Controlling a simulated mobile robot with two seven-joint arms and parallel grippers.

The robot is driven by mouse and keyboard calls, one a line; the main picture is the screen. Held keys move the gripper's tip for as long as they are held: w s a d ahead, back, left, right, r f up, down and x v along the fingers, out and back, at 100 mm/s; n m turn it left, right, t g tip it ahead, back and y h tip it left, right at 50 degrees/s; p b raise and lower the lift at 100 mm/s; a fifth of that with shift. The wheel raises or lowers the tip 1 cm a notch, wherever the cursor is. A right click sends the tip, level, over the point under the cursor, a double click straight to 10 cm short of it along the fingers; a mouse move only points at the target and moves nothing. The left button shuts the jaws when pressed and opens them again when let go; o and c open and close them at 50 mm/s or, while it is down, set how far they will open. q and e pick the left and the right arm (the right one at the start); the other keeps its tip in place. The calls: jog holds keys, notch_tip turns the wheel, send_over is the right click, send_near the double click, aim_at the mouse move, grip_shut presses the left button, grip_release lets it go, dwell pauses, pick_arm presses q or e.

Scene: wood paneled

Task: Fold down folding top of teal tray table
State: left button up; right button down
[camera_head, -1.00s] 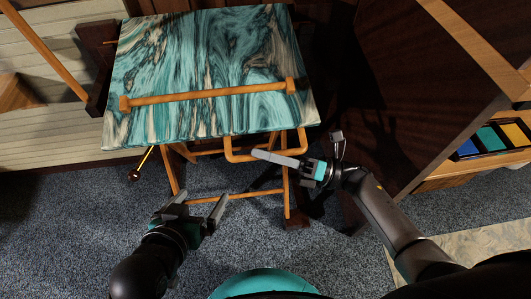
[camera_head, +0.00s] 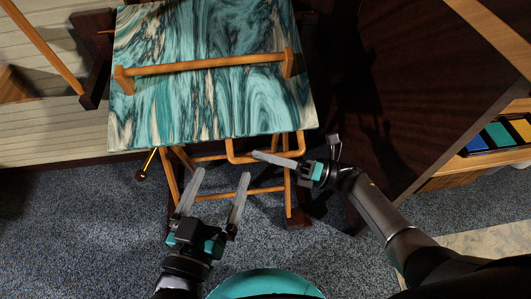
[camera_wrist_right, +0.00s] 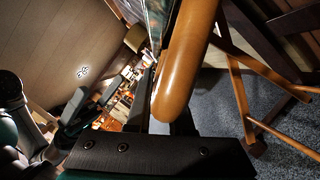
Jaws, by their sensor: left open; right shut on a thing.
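The teal tray table's marbled top (camera_head: 215,110) fills the upper middle of the head view, with a wooden bar (camera_head: 205,66) across it. Below its front edge are a wooden loop (camera_head: 232,150) and wooden legs (camera_head: 172,180). My right gripper (camera_head: 262,155) is shut on the loop's right part, under the front edge. In the right wrist view a thick rounded wooden bar (camera_wrist_right: 187,65) runs close up beside the thin edge of the top (camera_wrist_right: 156,25). My left gripper (camera_head: 221,175) is open and empty, fingers pointing up at the legs below the front edge.
A dark wooden cabinet (camera_head: 385,120) stands close on the right, by my right arm. An open drawer (camera_head: 490,165) with coloured compartments is at the far right. Blue-grey carpet (camera_head: 90,230) is clear at lower left.

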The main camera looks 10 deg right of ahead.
jog(key=shift+w+f, duration=0.25)
jog(key=shift+f, duration=0.35)
jog(key=shift+w+f, duration=0.25)
jog(key=shift+f, duration=0.35)
jog(key=c, duration=0.8)
grip_release()
jog(key=v, duration=1.2)
jog(key=shift+f, duration=0.1)
